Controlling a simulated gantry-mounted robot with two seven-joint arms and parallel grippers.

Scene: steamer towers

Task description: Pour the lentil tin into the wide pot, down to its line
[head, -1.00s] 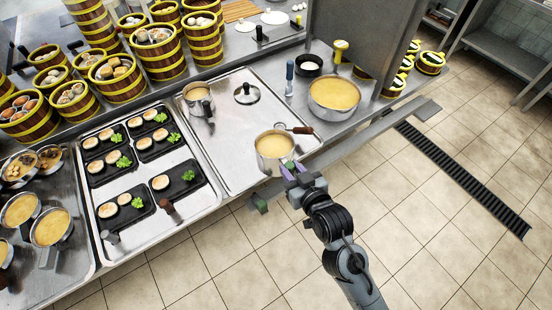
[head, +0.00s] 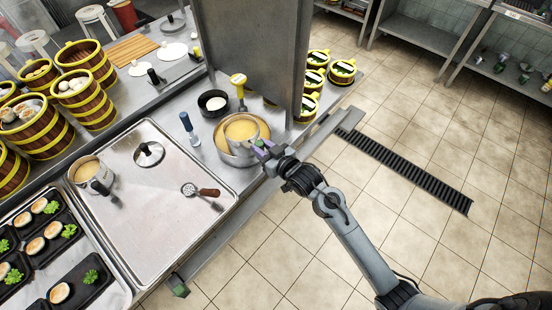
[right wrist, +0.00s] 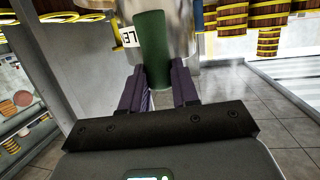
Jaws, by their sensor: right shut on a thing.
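The lentil tin (head: 240,130), a steel vessel with yellow-orange contents, is held over the wide pot (head: 222,151) at the back right of the counter. My right gripper (head: 264,151) is shut on the tin's green handle (right wrist: 152,48). The tin looks close to upright. It hides much of the wide pot's inside, and I see no stream. I cannot make out a line in the pot. My left gripper is not in view.
A blue-handled tool (head: 188,128), a black bowl (head: 213,102) and a yellow-topped tool (head: 239,88) stand near the pot. A grey upright panel (head: 255,50) rises behind.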

